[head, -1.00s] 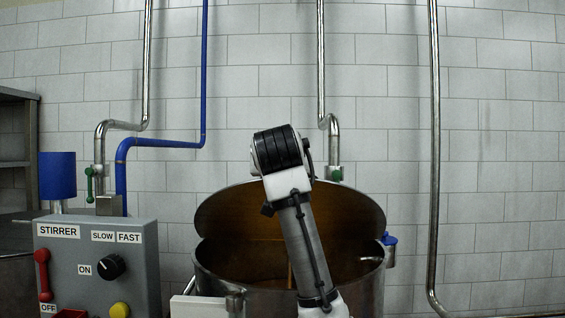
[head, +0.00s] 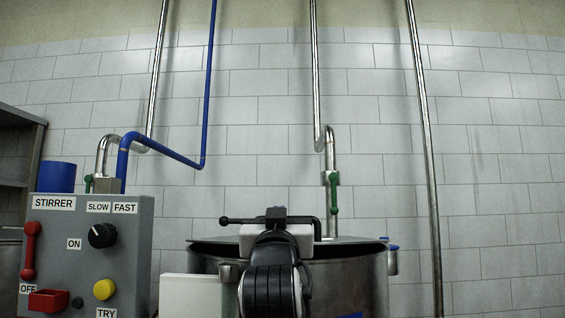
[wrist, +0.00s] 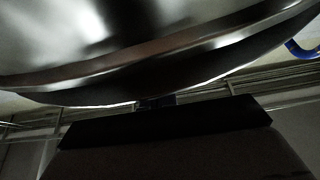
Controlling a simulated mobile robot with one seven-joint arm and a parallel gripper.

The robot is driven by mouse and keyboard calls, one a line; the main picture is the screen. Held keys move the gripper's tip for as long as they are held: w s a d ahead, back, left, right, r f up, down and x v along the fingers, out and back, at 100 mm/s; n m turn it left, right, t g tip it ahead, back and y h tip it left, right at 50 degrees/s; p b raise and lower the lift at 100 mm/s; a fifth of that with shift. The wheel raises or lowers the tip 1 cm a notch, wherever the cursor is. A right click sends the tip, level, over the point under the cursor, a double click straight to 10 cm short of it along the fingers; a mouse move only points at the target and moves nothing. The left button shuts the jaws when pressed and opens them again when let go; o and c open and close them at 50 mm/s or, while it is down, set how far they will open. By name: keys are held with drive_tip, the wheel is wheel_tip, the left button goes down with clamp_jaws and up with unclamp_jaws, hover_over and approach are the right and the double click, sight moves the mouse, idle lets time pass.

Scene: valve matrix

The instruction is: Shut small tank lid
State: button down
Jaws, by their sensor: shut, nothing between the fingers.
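The small steel tank (head: 350,275) stands at the middle of the head view, partly behind my arm. Its metal lid (head: 352,240) shows almost edge-on across the top, close to flat. A dark gap shows under the lid's edge at the left; I cannot tell whether it rests fully on the rim. In the wrist view a large curved metal surface (wrist: 110,50) with a bright rim fills the top. My gripper (wrist: 157,101) is shut and empty, small and dark just under that rim; touching or apart is unclear. In the head view my arm hides its fingers.
A grey stirrer control box (head: 75,225) with a red lever (head: 31,250) stands at the left, near the arm. Steel pipes (head: 422,150) and a blue pipe (head: 208,100) run along the tiled wall. A green valve handle (head: 334,195) hangs just behind the tank.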

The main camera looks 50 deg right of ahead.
drive_tip(key=shift+s+a+f+b, duration=0.1)
drive_tip(key=shift+f+b, duration=0.2)
drive_tip(key=shift+f, duration=0.3)
drive_tip(key=shift+s+a+f+b, duration=0.1)
drive_tip(key=shift+f+b, duration=0.2)
drive_tip(key=shift+f, duration=0.3)
